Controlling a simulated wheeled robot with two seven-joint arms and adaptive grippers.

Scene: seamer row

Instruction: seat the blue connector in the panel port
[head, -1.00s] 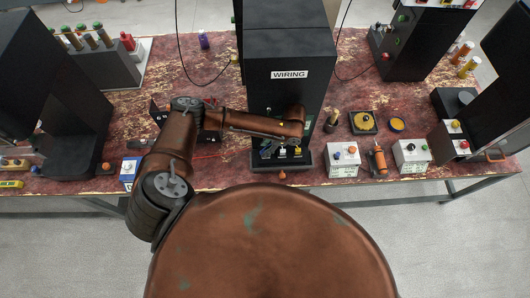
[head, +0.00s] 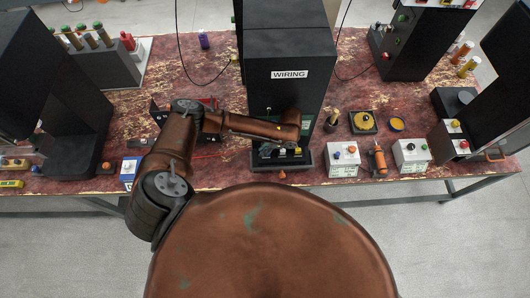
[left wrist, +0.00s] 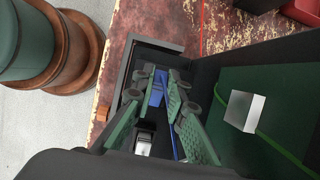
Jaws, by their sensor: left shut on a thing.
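The black WIRING station (head: 289,98) stands at the middle of the table. My left arm reaches across its front, with the left gripper (head: 268,151) low in its opening, small and partly hidden in the head view. In the left wrist view, the gripper's green fingers (left wrist: 160,88) are shut on the blue connector (left wrist: 156,91), above the station's tray. A blue cable (left wrist: 174,140) trails from it. The green panel (left wrist: 274,95) is to the right, with a pale grey block (left wrist: 243,112) on it. I cannot tell whether this block is the port. The connector appears apart from it.
A green cable (left wrist: 280,148) runs along the panel beside the grey block. A dark and white part (left wrist: 145,138) lies in the tray. The station's dark wall closes the far side. White button boxes (head: 343,160) and an orange-handled tool (head: 378,161) are to the right.

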